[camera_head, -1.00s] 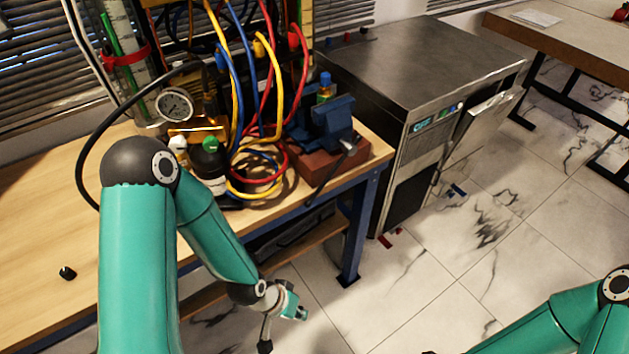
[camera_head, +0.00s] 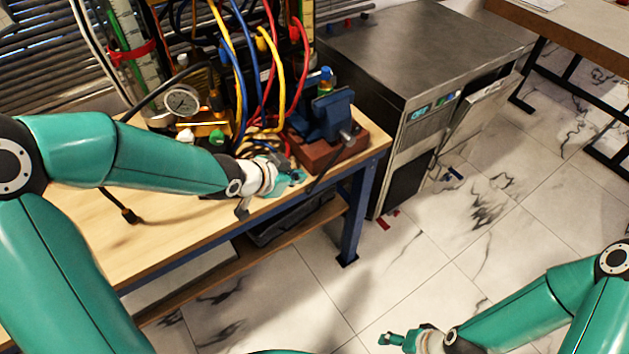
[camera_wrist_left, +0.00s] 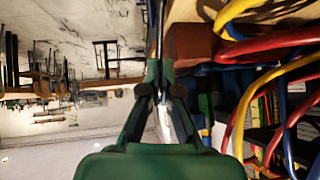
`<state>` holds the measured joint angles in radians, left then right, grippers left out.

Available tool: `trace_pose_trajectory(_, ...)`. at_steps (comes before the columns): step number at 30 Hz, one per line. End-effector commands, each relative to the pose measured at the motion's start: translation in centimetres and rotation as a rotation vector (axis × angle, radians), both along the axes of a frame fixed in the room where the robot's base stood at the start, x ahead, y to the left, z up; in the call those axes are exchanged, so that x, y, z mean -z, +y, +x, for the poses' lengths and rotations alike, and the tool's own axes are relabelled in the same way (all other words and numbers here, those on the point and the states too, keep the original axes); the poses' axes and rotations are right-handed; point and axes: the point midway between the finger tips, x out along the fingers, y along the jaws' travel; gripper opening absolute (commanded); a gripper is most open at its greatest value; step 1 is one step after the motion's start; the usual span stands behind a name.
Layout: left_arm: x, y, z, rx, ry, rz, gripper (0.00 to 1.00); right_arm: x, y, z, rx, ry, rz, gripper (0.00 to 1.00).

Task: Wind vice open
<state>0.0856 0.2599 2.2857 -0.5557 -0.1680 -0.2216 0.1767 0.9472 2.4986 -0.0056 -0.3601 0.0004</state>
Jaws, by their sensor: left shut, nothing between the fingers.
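The blue vice (camera_head: 325,115) stands on a red-brown block (camera_head: 318,153) at the right front corner of the bench. Its dark handle bar (camera_head: 328,167) slants down past the bench's front edge from a light knob. My left gripper (camera_head: 300,178) is just left of the bar, close to the bench edge, apart from the vice. Its fingers are together and empty in the left wrist view (camera_wrist_left: 160,72), where the block (camera_wrist_left: 192,42) shows beside the fingertips. My right gripper (camera_head: 386,340) is low over the floor, too small to tell its state.
Red, blue and yellow hoses (camera_head: 276,70) hang just left of the vice, with a dial gauge (camera_head: 182,102) further left. A steel cabinet (camera_head: 420,45) stands right of the bench. The tiled floor (camera_head: 430,235) in front is mostly clear.

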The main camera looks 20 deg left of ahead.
Motion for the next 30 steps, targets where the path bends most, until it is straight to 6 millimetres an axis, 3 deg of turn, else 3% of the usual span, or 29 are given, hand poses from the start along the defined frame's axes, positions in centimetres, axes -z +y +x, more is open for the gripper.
trace_pose_trajectory(1, 1.3, -0.4, 0.8, 0.002, 0.003, -0.001, 0.00, 0.7, 0.0, 0.0, 0.000, 0.000, 0.000, 0.67)
trace_pose_trajectory(6, 3.3, -1.4, 3.1, 0.000, 0.004, -0.002, 0.00, 0.9, 0.0, 0.0, 0.000, 0.000, 0.000, 0.67)
trace_pose_trajectory(12, 4.8, -2.0, 4.8, -0.001, 0.004, 0.000, 0.00, 0.4, 0.0, 0.0, 0.000, -0.001, 0.000, 0.67)
trace_pose_trajectory(30, 5.9, -2.3, 5.5, -0.002, 0.001, 0.000, 0.00, 0.8, 0.0, 0.0, 0.000, 0.000, 0.000, 0.67)
